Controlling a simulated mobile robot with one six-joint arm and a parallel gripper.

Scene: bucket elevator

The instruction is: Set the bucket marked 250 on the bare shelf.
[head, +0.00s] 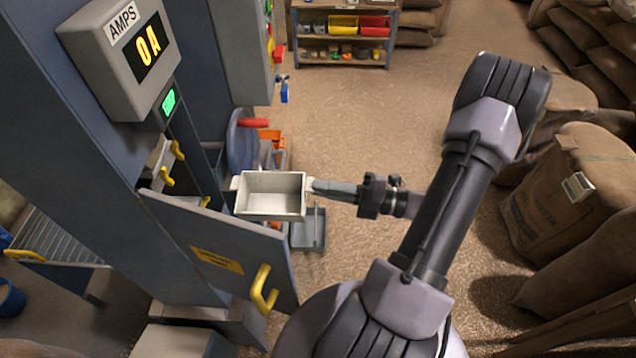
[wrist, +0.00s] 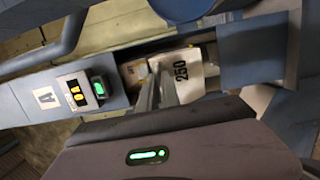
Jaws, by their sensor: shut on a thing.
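A pale, open-topped bucket (head: 270,208) is held in mid-air in the head view, level and empty inside. The wrist view shows the mark 250 on this bucket (wrist: 184,70). My gripper (head: 312,187) is shut on the bucket's right side, and its fingers (wrist: 158,92) also show in the wrist view. Below and right of the bucket is a flat grey shelf-like plate (head: 309,232) with nothing seen on it. I cannot tell whether it is the bare shelf. The bucket hides part of what lies beneath it.
The blue-grey elevator casing (head: 75,140) stands at left. Its door (head: 215,235) hangs open, with a yellow handle (head: 264,290). The panel (head: 120,60) reads 0A. Full sacks (head: 570,190) stand at right. A rack (head: 342,45) with coloured bins is at the back. The middle floor is clear.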

